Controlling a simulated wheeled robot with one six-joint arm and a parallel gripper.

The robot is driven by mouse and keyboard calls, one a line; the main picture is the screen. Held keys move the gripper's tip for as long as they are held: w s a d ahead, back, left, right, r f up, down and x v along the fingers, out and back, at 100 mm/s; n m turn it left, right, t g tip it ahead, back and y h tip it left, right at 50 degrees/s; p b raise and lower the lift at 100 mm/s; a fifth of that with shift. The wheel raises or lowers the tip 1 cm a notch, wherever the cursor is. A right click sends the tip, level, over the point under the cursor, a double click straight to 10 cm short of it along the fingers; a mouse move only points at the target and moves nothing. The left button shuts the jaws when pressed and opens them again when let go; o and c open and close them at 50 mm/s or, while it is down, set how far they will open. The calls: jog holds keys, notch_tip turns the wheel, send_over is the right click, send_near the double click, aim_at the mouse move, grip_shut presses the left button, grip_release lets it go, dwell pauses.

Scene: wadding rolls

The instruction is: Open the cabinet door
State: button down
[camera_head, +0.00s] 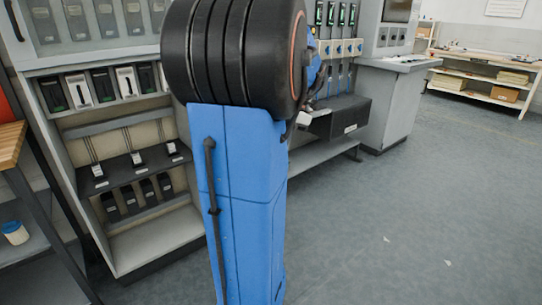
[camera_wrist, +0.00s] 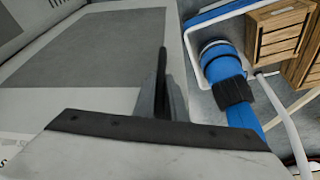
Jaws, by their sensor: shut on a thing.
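In the wrist view, my gripper (camera_wrist: 162,105) is shut around a thin dark bar (camera_wrist: 162,62) that stands out between its grey fingers. The bar looks like a handle, but its ends are hidden. Behind it is a pale panel (camera_wrist: 178,45) with a large grey pane (camera_wrist: 95,50), tilted in the picture. It looks like a cabinet door; I cannot tell how far open it is. In the head view my arm blocks the middle, and the fingers and their hold cannot be made out.
A shelved unit (camera_head: 130,245) stands at the left, beside a wood-topped bench (camera_head: 10,145). A grey machine cabinet (camera_head: 392,110) stands right of my arm, with open floor (camera_head: 430,220) beyond. Wooden crates (camera_wrist: 280,35) show in the wrist view.

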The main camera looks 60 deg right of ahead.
jog(key=shift+s+d, duration=0.1)
jog(key=c, duration=1.8)
grip_release()
jog(key=shift+r, duration=0.1)
jog(key=v, duration=1.7)
jog(key=shift+r, duration=0.15)
